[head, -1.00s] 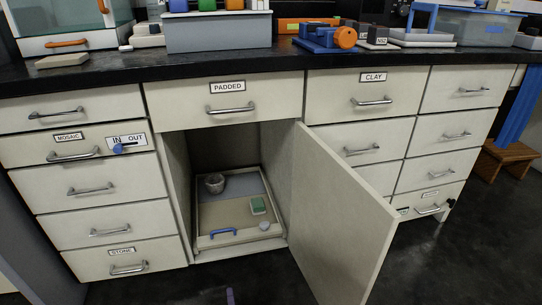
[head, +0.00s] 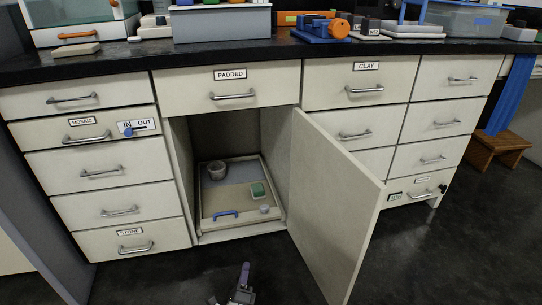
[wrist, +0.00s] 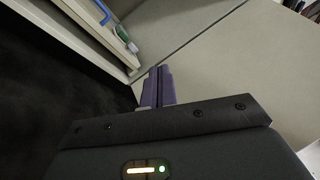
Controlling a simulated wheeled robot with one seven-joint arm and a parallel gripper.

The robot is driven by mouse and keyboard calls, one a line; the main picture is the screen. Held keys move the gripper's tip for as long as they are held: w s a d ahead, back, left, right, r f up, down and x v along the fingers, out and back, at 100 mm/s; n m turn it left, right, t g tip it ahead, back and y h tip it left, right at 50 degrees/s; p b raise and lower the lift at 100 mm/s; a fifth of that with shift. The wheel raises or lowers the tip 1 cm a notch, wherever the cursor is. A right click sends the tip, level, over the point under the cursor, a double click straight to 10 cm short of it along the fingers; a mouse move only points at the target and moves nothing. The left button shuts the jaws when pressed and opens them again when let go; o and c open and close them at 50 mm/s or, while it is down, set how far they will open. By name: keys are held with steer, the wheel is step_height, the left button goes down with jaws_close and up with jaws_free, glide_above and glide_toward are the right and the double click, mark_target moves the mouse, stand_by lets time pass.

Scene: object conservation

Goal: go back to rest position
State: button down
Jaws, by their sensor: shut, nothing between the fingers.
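My gripper (head: 241,285) shows at the bottom of the head view, low over the dark floor in front of the open cabinet. In the wrist view its purple fingers (wrist: 158,88) are together with nothing between them. The open cabinet door (head: 335,200) stands to the right of the gripper, and in the wrist view its pale panel (wrist: 225,65) lies beyond the fingers. Whether the fingers touch the door cannot be told, but in the head view they look apart.
The dark floor (head: 170,285) is clear. A wooden stool (head: 497,147) stands at right.

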steer(key=s+d+r+m+g+h+p, duration=0.1)
steer(key=s+d+r+m+g+h, duration=0.25)
steer(key=d+r+m+g, duration=0.85)
steer(key=s+d+r+m+g+h+p, duration=0.15)
steer(key=d+r+m+g+h, duration=0.6)
steer(key=m, duration=0.85)
steer(key=s+d+r+m+t+y+p, duration=0.1)
steer(key=s+d+r+m+t+y, duration=0.1)
steer(key=s+r+m+y, duration=0.5)
steer(key=s+d+r+m+t+y+p, duration=0.1)
steer(key=s+d+r+m+t+y, duration=0.1)
steer(key=s+r+m+y, duration=0.5)
steer(key=s+r+m+t, duration=0.1)
steer(key=s+r+m, duration=0.3)
steer(key=r+m, duration=0.2)
steer(key=shift+r, duration=0.85)
